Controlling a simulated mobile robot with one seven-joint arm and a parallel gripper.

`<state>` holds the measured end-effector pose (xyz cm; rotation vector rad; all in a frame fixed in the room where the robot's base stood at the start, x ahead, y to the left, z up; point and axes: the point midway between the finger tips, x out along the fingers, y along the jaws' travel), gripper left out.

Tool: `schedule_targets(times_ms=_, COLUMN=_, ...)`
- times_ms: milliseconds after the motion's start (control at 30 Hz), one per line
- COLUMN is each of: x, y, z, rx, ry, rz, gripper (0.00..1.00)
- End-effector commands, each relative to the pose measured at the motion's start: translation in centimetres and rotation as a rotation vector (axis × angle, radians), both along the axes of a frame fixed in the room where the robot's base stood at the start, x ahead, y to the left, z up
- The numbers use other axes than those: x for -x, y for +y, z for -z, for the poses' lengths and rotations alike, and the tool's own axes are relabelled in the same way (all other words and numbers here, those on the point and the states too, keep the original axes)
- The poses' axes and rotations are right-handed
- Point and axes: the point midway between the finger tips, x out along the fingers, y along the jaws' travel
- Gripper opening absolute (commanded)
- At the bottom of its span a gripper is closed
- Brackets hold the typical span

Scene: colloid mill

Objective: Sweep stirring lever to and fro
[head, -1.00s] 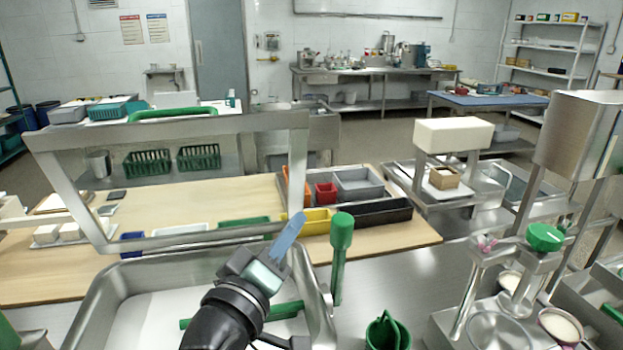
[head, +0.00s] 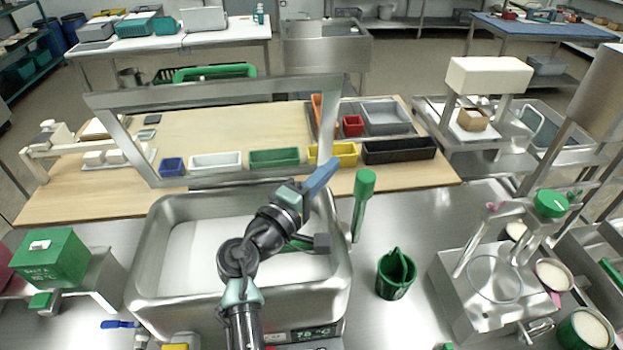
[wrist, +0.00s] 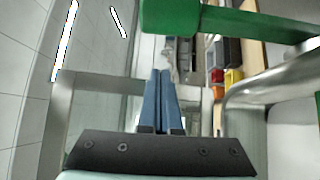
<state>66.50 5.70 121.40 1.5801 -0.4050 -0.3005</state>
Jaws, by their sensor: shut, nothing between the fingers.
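The stirring lever appears to be the green-capped upright handle (head: 365,183) at the right rim of the steel basin (head: 148,265). It leans slightly. A green bar also lies inside the basin, partly hidden by my arm; I cannot tell whether it joins the lever. My gripper (head: 330,166) has blue fingers, shut and empty, and points up and right just left of the handle's top. In the wrist view the shut fingers (wrist: 161,72) end just below a large green bar (wrist: 240,24), probably the handle. I see no clear contact.
A metal frame (head: 215,93) stands behind the basin. Coloured bins, including a yellow bin (head: 345,155), sit on the wooden board. A green cup (head: 396,277) stands right of the basin, with a steel stand (head: 480,300) beyond it. The counter between cup and basin is clear.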

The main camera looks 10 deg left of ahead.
Motion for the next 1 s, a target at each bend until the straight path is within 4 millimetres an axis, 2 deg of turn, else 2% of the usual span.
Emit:
schedule_targets(times_ms=33, x=-0.9, y=-0.5, z=-0.4, rx=0.0, ry=0.001, rz=0.002, gripper=0.0)
schedule_targets(times_ms=200, x=1.1, y=-2.1, z=-0.1, rx=0.0, ry=0.002, rz=0.001, gripper=0.0)
schedule_targets(times_ms=400, x=2.0, y=-3.0, z=0.1, rx=-0.001, ry=0.0, rz=-0.001, gripper=0.0)
schedule_targets(times_ms=1000, x=2.1, y=-3.1, z=0.9, rx=-0.011, ry=-0.034, rz=0.0, gripper=0.0)
